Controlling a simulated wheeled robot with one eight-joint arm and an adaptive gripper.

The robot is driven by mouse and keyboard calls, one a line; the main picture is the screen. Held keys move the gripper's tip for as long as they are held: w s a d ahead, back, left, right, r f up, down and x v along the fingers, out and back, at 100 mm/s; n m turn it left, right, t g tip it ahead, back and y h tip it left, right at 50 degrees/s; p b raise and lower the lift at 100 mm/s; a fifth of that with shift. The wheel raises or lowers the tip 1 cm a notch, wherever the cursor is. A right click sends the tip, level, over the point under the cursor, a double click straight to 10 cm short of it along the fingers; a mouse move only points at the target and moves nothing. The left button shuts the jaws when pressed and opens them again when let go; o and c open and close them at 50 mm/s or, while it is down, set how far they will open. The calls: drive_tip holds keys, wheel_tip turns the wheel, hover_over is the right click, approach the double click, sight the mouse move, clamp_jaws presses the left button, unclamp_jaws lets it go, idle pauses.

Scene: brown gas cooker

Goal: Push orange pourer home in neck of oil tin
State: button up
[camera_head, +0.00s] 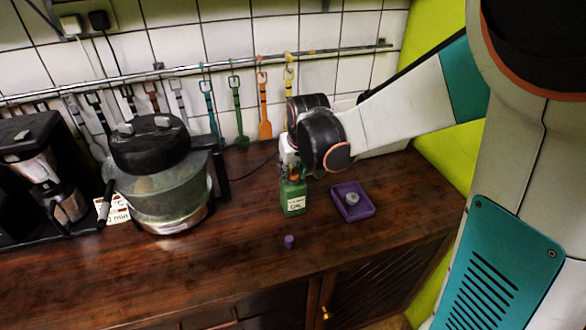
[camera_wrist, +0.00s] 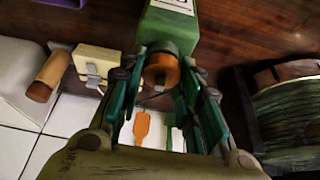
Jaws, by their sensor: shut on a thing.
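The green oil tin (camera_head: 293,199), with a pale label, stands upright on the brown wooden counter. My gripper (camera_head: 290,170) is directly above the tin, pointing down. A bit of the orange pourer (camera_head: 294,178) shows between the gripper and the tin's top. In the wrist view the pourer (camera_wrist: 161,72) lies between the two fingers, which are shut on it. The tin (camera_wrist: 168,28) is just beyond the fingertips, with a dark ring between it and the pourer. The pourer looks lined up with the neck, but how deep it sits is hidden.
A purple tray (camera_head: 364,212) holding a grey round piece stands right of the tin. A small purple cap (camera_head: 289,241) lies in front. A large pot-like appliance (camera_head: 160,180) stands left. Utensils hang behind, including an orange spatula (camera_head: 264,128). The front counter is mostly clear.

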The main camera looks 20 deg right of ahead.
drive_tip(key=shift+f, duration=0.3)
drive_tip(key=o, duration=1.1)
drive_tip(key=v, duration=1.2)
drive_tip(key=s+f+t+b, duration=0.2)
drive_tip(key=s+f, duration=0.1)
drive_tip(key=s, duration=1.5)
drive_tip(key=shift+s+t, duration=0.15)
drive_tip(key=shift+t, duration=0.15)
